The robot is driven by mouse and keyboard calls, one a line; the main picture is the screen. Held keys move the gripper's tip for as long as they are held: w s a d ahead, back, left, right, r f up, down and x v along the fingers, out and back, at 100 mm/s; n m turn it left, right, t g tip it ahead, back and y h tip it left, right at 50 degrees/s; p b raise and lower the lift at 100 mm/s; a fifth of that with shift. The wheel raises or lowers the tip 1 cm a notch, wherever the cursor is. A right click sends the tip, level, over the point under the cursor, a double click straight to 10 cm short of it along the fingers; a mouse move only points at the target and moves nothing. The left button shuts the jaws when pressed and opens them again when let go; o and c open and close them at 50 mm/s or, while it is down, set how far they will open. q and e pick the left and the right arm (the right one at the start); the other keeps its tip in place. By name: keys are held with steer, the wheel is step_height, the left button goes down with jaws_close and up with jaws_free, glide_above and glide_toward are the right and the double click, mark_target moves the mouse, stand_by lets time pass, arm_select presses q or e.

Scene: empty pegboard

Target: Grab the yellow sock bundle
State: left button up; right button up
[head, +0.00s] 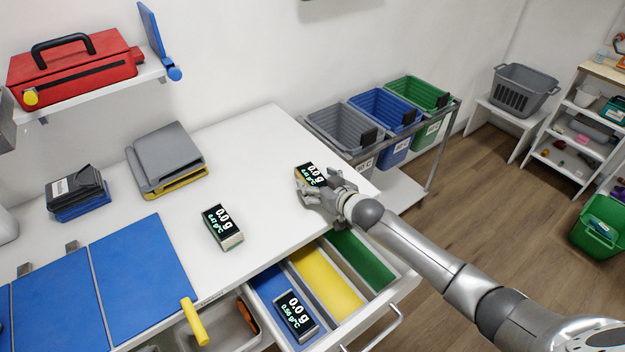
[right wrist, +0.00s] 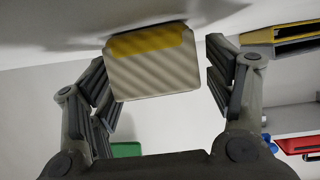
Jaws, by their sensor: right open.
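I see no clear sock bundle. My right gripper (head: 314,187) is open at the right part of the white table, close around a small block with a black "0.0 g" display (head: 311,172). In the right wrist view, a beige ribbed block with a yellow band (right wrist: 150,75) lies between the two open fingers, with a gap beside each. It appears to be this same block. Whether it is the sock bundle I cannot tell. The gripper hides part of it in the head view. My left gripper is not in view.
A similar display block (head: 222,227) stands on the white table (head: 265,150); another (head: 295,314) lies in the open drawer's blue compartment. Grey and yellow folded items (head: 165,160) lie further back. Grey, blue and green bins (head: 385,110) stand beyond the table's right edge.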

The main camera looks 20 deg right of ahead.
steer(key=c, duration=1.1)
steer(key=shift+c, duration=0.2)
steer(key=shift+r, duration=0.1)
